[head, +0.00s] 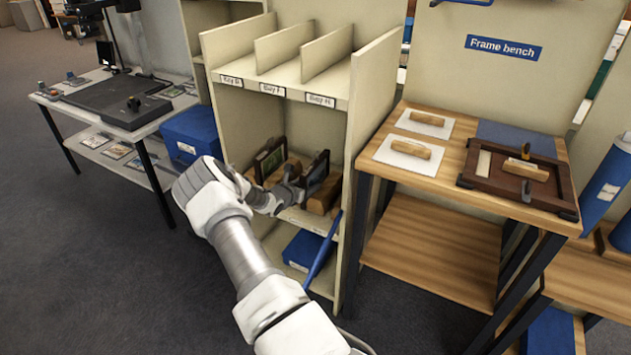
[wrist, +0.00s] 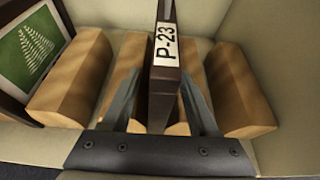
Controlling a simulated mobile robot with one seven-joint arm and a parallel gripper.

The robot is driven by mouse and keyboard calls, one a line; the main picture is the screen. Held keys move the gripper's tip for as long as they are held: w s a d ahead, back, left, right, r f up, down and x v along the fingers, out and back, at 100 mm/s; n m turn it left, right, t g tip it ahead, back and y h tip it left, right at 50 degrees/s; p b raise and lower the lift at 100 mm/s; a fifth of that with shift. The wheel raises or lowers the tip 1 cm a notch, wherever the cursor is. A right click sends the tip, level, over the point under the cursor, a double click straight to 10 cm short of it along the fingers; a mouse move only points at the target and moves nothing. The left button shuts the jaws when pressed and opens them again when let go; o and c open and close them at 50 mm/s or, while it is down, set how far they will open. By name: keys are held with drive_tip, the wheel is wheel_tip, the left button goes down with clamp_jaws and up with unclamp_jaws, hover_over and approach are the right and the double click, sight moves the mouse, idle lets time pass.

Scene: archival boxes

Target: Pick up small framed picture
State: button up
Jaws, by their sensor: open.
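A small framed picture (wrist: 163,95) stands on edge between wooden blocks in the cabinet's shelf, seen edge-on in the wrist view with a white "P-23" label on its dark edge. It also shows in the head view (head: 319,168), partly hidden by my gripper. My gripper (wrist: 164,76) is open, with one finger on each side of this frame. Small gaps seem to show between fingers and frame; contact is hard to tell. A second framed picture with a green fern image (wrist: 30,48) stands to the left, and also shows in the head view (head: 271,160).
Wooden blocks (wrist: 238,90) flank the frame on both sides. The cabinet's right wall (head: 372,110) is close to my gripper. A blue box (head: 305,250) lies on the shelf below. The frame bench (head: 415,185) stands right, a table (head: 150,115) left.

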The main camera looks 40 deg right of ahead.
drive_tip(key=shift+c, duration=0.3)
clamp_jaws()
idle(1.1)
